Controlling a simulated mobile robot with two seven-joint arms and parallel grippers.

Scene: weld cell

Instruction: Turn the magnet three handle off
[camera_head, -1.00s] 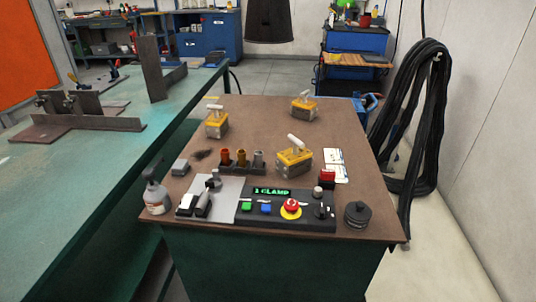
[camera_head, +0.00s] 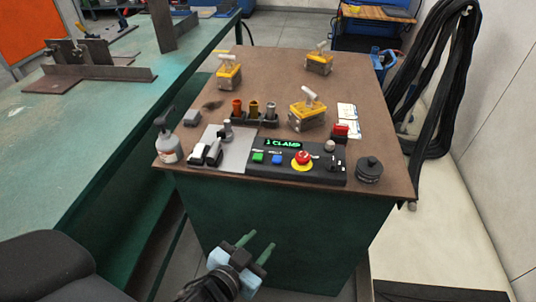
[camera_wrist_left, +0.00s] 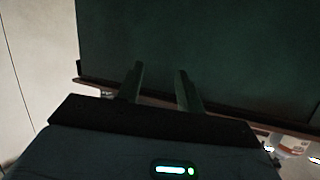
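Three yellow magnets with pale handles on top stand on the brown cart top. One is at the back left (camera_head: 228,77), one at the back right (camera_head: 319,63), and one nearer the middle right (camera_head: 308,114). I cannot read any number on them, so I cannot tell which is magnet three. My left gripper (camera_head: 259,244) is open and empty, low in front of the cart's green front panel, below the top's edge and well short of the magnets. Its two fingers stand apart in the left wrist view (camera_wrist_left: 158,70). My right gripper is not in view.
Near the cart's front edge are a control panel (camera_head: 322,170) with a green display reading CLAMP, a spray bottle (camera_head: 168,144) and a dark round weight (camera_head: 370,170). A rack (camera_head: 268,121) of coloured cups stands before the magnets. A green table (camera_head: 110,115) adjoins on the left; black hoses hang right.

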